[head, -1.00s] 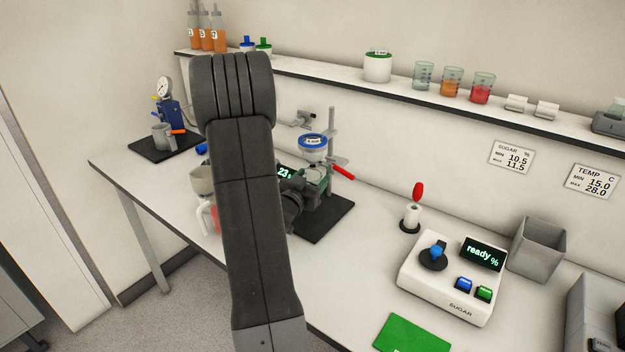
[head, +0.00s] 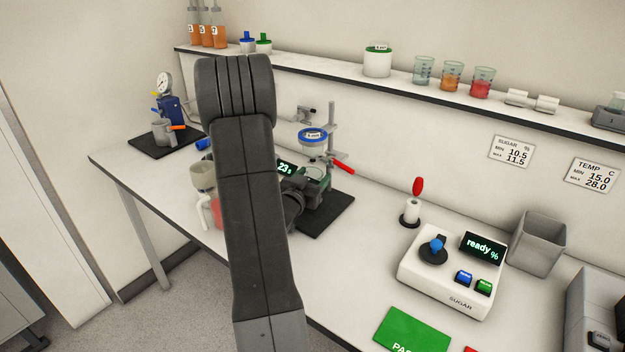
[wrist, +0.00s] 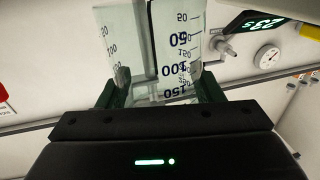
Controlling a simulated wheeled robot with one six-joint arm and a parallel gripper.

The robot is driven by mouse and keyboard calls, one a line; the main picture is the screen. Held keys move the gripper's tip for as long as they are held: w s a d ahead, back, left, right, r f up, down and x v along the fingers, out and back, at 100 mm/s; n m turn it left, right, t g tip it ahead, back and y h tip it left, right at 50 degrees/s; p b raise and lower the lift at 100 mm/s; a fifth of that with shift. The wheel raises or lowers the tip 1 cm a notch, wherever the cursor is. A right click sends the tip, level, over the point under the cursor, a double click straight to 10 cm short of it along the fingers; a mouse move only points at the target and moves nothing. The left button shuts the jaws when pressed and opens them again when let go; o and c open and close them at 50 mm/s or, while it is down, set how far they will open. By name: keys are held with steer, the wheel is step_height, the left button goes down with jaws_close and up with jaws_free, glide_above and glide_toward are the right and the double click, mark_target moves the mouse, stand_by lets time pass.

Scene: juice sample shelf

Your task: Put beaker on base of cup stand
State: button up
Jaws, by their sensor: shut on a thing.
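A clear beaker with dark volume marks (wrist: 120,48) fills the middle of the wrist view. The two green fingers of my gripper (wrist: 158,90) press on it from both sides. In the head view my gripper (head: 317,184) is at the cup stand, partly hidden by my arm. The cup stand has a dark base (head: 335,213), a grey post (head: 331,145) and a blue-rimmed cup (head: 313,138) held up on it. The gripper and beaker are below this cup, over the base. I cannot tell whether the beaker touches the base.
A red lever (head: 342,167) sticks out right of the gripper. A green-lit display (head: 286,168) is close behind my arm. A jug with red liquid (head: 215,210) stands left of my arm.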

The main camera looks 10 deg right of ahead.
steer(key=o, duration=1)
steer(key=shift+s+f, duration=0.25)
steer(key=shift+f, duration=0.6)
steer(key=shift+w+r+p, duration=0.2)
steer(key=shift+r+p, duration=0.6)
steer(key=shift+p, duration=0.3)
steer(key=shift+s+a+f+b, duration=0.5)
steer(key=shift+s+a+b, duration=0.05)
steer(key=shift+s+b, duration=0.2)
steer(key=r+b+v, duration=0.1)
steer(key=v, duration=0.9)
steer(key=shift+r, duration=0.15)
